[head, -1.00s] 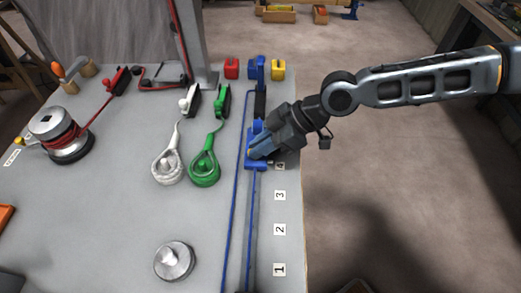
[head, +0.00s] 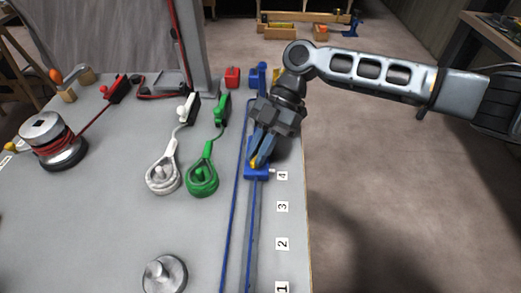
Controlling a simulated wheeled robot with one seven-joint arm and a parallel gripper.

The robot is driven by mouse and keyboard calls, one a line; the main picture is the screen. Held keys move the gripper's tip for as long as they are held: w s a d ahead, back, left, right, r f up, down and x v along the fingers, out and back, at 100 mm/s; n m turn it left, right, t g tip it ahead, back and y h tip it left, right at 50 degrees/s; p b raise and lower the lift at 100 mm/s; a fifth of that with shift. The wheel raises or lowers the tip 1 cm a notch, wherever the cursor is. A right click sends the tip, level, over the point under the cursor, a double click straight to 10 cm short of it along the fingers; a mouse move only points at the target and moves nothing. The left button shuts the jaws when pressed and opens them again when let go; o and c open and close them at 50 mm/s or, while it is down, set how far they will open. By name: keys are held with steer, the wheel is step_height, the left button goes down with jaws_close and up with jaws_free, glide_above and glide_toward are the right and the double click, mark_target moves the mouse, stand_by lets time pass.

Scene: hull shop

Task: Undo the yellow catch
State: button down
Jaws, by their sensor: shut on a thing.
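The yellow catch (head: 253,163) is a small yellow piece on the blue slide block (head: 258,174), which sits on the blue-edged track beside the label 4. My gripper (head: 256,157) comes down on it from behind and above. Its blue-grey fingers are shut on the yellow catch, whose end shows just at the fingertips. The fingers hide the rest of the catch and the back of the block, so I cannot tell how the catch is set.
Green (head: 203,180) and white (head: 164,177) looped ropes lie left of the track. A metal post (head: 190,45) and a red block (head: 232,77) stand behind. A silver drum (head: 164,275) stands in front. The bench's right edge is close to the track; open floor lies beyond.

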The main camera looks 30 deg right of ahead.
steer(key=n+g, duration=0.1)
steer(key=n+g+h, duration=0.1)
steer(key=n, duration=0.1)
steer(key=shift+w+f+n+g+b, duration=0.1)
steer(key=shift+f+n+g+b, duration=0.2)
steer(key=shift+f+b, duration=0.05)
steer(key=shift+w+a+n+g+h+b, duration=0.15)
steer(key=shift+n+g+h+b, duration=0.25)
steer(key=shift+n+g+h, duration=0.65)
steer(key=shift+n, duration=0.65)
steer(key=c, duration=1.3)
jaws_free()
steer(key=shift+c, duration=0.2)
steer(key=shift+o, duration=0.9)
steer(key=shift+r, duration=0.2)
step_height(320, 180, up, 4)
steer(key=shift+r, duration=0.15)
steer(key=s+d+r, duration=0.6)
steer(key=d, duration=0.4)
steer(key=shift+r, duration=0.3)
